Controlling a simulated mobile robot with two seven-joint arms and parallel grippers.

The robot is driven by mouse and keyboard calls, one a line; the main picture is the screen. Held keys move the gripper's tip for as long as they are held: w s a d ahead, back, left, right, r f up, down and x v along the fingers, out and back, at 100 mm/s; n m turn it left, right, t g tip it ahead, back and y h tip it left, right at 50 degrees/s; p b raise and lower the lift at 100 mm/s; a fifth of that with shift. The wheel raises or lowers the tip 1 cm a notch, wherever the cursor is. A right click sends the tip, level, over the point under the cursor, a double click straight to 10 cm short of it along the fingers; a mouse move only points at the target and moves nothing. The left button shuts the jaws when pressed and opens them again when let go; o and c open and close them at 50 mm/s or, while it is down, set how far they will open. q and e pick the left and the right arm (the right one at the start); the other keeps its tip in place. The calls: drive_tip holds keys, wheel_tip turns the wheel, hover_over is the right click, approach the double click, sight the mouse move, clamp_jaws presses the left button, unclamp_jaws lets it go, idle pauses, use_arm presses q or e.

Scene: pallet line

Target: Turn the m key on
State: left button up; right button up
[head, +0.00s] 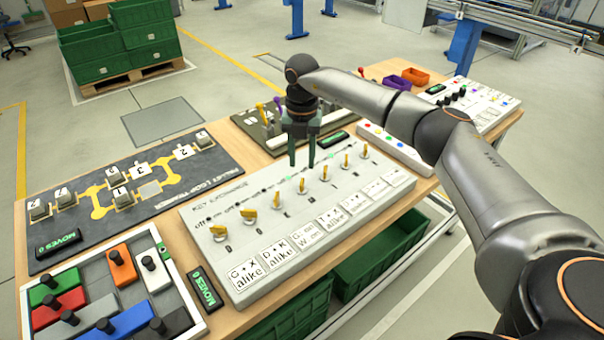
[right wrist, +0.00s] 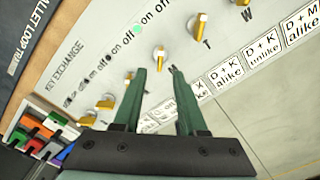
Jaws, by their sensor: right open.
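The key exchange panel (head: 230,207) is a white sloped box on the table with a row of yellow keys and a letter under each. The letters are too small to read in the head view, so I cannot tell the m key for certain. My right gripper (head: 301,164) points down, open and empty, above a mid-row key (head: 301,186). In the right wrist view, a yellow key (right wrist: 159,56) shows just beyond the fingertips (right wrist: 158,74); its letter is mostly hidden. The key to its right (right wrist: 199,23) is marked T. My left gripper is out of view.
Clue cards (head: 247,274) line the panel's front. A dark pallet loop board (head: 140,167) and a tray of coloured blocks (head: 160,298) lie to the left. A lever board (head: 256,131) stands behind; a white strip with coloured buttons (head: 395,147) is at right.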

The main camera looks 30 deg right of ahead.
sight(303, 180)
wheel_tip(303, 180, up, 6)
drive_tip(key=shift+s, duration=0.1)
idle(0.7)
